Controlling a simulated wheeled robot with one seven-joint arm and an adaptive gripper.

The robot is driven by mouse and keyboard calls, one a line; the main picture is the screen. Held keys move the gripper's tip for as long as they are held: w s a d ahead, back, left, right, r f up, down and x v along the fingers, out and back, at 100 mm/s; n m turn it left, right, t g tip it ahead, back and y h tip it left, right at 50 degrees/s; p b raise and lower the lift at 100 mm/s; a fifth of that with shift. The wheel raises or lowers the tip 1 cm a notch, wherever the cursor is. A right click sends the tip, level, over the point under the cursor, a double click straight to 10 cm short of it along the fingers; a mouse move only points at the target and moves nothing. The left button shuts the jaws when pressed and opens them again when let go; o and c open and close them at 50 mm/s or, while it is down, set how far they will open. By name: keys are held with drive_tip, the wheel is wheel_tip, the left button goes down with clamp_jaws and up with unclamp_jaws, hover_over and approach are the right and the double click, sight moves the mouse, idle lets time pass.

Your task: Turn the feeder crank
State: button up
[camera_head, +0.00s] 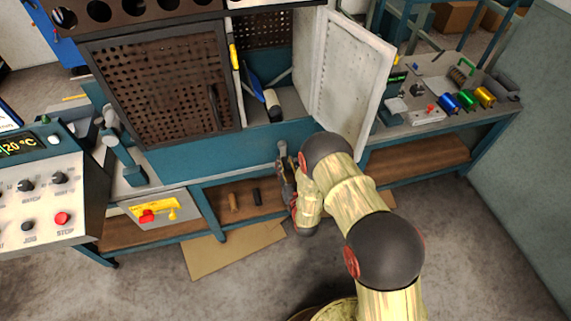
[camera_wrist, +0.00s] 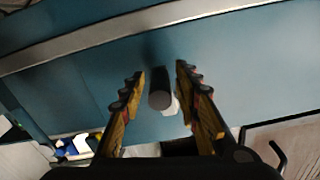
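A short cylindrical knob, apparently the feeder crank's handle, shows at the teal front panel in the head view (camera_head: 282,149). In the wrist view the crank handle (camera_wrist: 160,90) has a dark round end and a paler part beside it. My gripper (camera_head: 285,170) is at the panel, just below the knob in the head view. In the wrist view my gripper (camera_wrist: 159,92) is open, with one finger on each side of the handle and visible gaps. The rest of the crank is hidden or cannot be made out.
An open white door (camera_head: 345,85) stands above and right of my gripper. A dark perforated door (camera_head: 165,90) with a handle is at the left. A control panel (camera_head: 45,200) stands far left. A shelf (camera_head: 265,205) runs below; the floor in front is mostly clear.

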clamp_jaws()
idle(0.7)
